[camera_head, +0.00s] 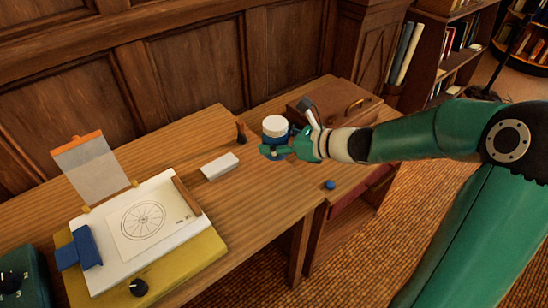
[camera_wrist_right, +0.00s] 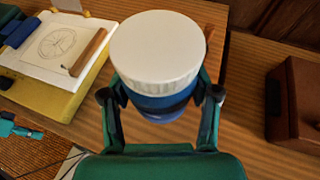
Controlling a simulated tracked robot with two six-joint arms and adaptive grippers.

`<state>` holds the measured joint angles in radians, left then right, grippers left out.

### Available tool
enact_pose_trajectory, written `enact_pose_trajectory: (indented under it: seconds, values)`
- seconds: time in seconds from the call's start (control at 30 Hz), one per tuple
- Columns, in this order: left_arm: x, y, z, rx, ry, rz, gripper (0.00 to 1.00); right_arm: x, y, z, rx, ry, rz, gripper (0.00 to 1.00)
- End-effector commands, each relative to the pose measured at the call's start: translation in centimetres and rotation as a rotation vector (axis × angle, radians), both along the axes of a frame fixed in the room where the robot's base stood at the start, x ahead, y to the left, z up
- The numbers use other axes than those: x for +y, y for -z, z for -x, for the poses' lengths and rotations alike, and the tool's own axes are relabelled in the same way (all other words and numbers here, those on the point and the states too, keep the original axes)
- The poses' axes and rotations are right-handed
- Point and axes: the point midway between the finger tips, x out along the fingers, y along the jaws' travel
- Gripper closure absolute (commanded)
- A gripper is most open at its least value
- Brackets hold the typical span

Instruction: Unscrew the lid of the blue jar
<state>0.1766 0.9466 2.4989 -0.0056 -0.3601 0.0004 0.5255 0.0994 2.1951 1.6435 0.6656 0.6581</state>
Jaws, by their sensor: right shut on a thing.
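The blue jar (camera_head: 274,138) is upright over the right part of the desk, with its ribbed white lid (camera_head: 275,126) seated on top. In the right wrist view the lid (camera_wrist_right: 156,50) hides most of the jar, and a blue band (camera_wrist_right: 155,103) shows beneath it. My right gripper (camera_head: 277,150) is shut on the jar's body below the lid, one finger on each side. I cannot tell whether the jar's base touches the desk. A green part at the left edge of the right wrist view looks like my left gripper (camera_wrist_right: 14,128); its jaws are unclear.
A white block (camera_head: 220,166) lies left of the jar. A drawing board (camera_head: 205,262) with a wheel drawing is further left. A brown case (camera_head: 350,104) stands behind my right wrist. A small blue knob (camera_head: 330,184) lies near the front edge. Wood panelling closes the back.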

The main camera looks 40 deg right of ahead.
Motion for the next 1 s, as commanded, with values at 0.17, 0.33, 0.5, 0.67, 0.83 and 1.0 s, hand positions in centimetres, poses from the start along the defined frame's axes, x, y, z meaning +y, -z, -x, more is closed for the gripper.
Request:
enact_pose_trajectory:
  seconds: [0.17, 0.33, 0.5, 0.67, 0.83, 1.0]
  values:
    - [0.0, -1.1, 0.0, 0.0, 0.0, 0.0, 0.6, 0.0, -3.4, 0.0, -0.003, -0.001, 0.002, 0.91]
    - [0.0, -1.3, 0.0, 0.0, 0.0, 0.0, 0.6, 0.0, -4.6, 0.0, -0.002, -0.001, -0.001, 0.91]
    - [0.0, -1.4, 0.0, 0.0, 0.0, 0.0, 0.6, 0.1, -4.8, 0.0, 0.0, -0.001, -0.002, 0.91]
    - [0.0, -1.4, 0.0, 0.0, 0.0, 0.0, 0.6, 0.1, -4.8, 0.0, 0.0, -0.001, -0.002, 0.91]
    - [0.0, -1.4, 0.0, 0.0, 0.0, 0.0, 0.6, 0.1, -4.8, -0.1, 0.0, -0.001, -0.002, 0.64]
    - [0.0, -1.4, 0.0, 0.0, 0.0, 0.0, 0.6, 0.1, -4.8, -0.1, 0.0, -0.001, -0.002, 0.92]
